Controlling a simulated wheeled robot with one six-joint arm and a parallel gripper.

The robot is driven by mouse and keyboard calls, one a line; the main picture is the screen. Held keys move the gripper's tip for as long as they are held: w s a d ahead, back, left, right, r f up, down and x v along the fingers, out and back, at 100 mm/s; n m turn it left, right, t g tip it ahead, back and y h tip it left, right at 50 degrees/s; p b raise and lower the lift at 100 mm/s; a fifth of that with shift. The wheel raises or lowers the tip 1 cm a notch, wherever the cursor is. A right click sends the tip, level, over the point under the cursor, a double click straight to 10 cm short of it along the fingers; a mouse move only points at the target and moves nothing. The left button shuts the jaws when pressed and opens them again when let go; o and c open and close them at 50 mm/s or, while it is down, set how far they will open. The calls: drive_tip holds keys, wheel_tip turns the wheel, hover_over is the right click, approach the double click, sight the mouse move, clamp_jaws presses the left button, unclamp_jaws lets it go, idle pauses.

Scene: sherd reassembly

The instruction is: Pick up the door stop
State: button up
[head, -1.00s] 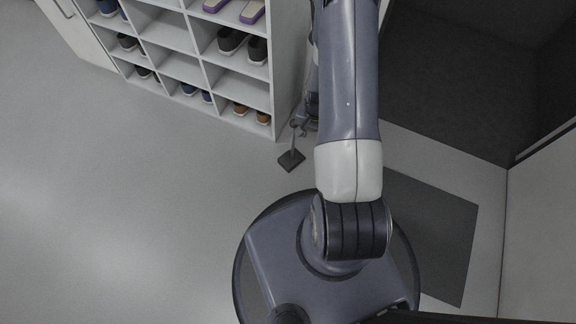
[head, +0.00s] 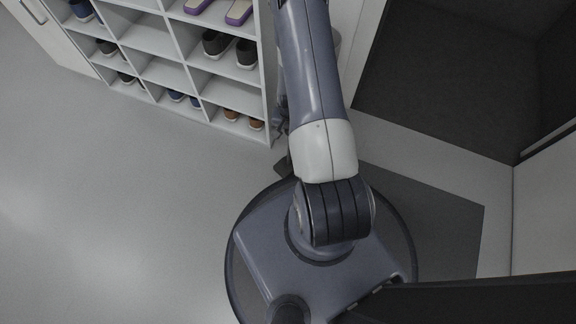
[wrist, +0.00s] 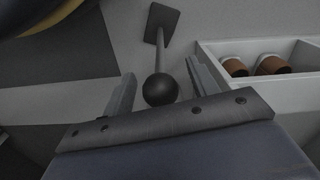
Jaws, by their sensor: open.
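The door stop (wrist: 160,88) is dark, with a flat square foot, a thin stem and a round ball knob. In the wrist view its knob lies between my two fingers, with the stem and foot stretching away towards the top. My gripper (wrist: 160,72) is open, a finger on each side of the knob with gaps on both sides. I cannot tell the knob's exact depth between the fingers. In the head view, only part of the foot (head: 283,166) shows beside my arm; the stem and knob are hidden.
A white shoe rack (head: 185,70) with several shoes stands close by; its lowest cubby with brown shoes (wrist: 254,66) is just right of my gripper. A dark grey mat (head: 430,225) lies to the right. The floor (head: 110,210) at left is clear.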

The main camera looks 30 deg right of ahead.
drive_tip(key=shift+w+f, duration=0.1)
drive_tip(key=shift+f, duration=0.5)
drive_tip(key=shift+c, duration=0.3)
clamp_jaws()
idle(0.6)
